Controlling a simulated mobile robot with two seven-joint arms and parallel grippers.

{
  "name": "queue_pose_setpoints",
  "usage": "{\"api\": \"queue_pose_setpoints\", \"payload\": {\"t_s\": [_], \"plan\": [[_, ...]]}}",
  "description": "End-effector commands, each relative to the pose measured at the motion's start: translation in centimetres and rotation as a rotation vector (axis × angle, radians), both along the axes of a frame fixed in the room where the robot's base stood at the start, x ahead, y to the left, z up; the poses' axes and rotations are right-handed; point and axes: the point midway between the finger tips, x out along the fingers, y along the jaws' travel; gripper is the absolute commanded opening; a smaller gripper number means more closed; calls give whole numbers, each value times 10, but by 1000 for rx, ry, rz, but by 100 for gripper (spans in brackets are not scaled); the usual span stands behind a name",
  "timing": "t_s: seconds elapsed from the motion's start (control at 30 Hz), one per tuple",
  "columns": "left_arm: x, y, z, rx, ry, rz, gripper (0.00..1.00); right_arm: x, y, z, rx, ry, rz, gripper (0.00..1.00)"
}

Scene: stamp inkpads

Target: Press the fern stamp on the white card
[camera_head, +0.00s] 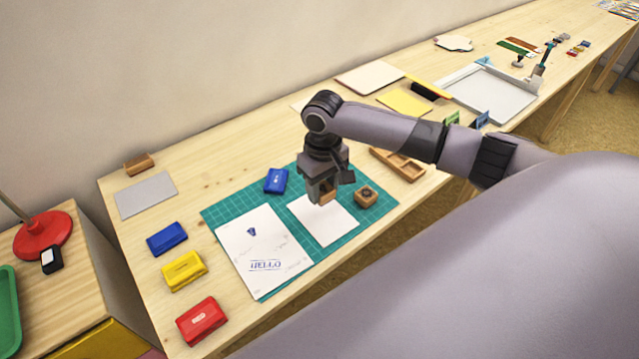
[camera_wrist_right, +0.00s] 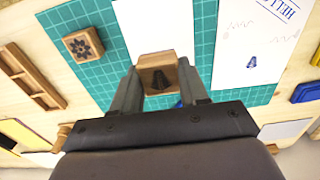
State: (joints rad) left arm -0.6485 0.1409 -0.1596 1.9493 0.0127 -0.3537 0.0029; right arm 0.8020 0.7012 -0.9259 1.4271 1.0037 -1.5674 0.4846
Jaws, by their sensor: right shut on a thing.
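A wooden stamp block (camera_head: 328,197) is held in my right gripper (camera_head: 322,192). In the right wrist view the block (camera_wrist_right: 158,66) sits between the two fingers (camera_wrist_right: 160,82) and shows a dark fern-like mark on its top. The white card (camera_head: 326,226) lies on the green mat below the gripper; it also shows in the right wrist view (camera_wrist_right: 150,25). The block overlaps the card's far part in the picture; I cannot tell whether it touches it. The visible card is blank. My left gripper is not in view.
A second wooden stamp (camera_head: 366,195) with a flower mark stands right of the card. A printed sheet (camera_head: 240,262) lies left of it. Blue (camera_head: 166,238), yellow (camera_head: 184,270) and red (camera_head: 201,320) pads line the left.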

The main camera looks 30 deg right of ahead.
Motion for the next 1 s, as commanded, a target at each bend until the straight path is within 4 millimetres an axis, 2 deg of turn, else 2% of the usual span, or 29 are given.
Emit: {"api": "queue_pose_setpoints", "payload": {"t_s": [0.3,0.5,1.0], "plan": [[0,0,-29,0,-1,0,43,0,0,-37,0,0,0,22],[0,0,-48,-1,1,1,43,0,0,-51,0,0,0,22],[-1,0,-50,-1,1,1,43,0,0,-52,0,0,-1,22]]}}
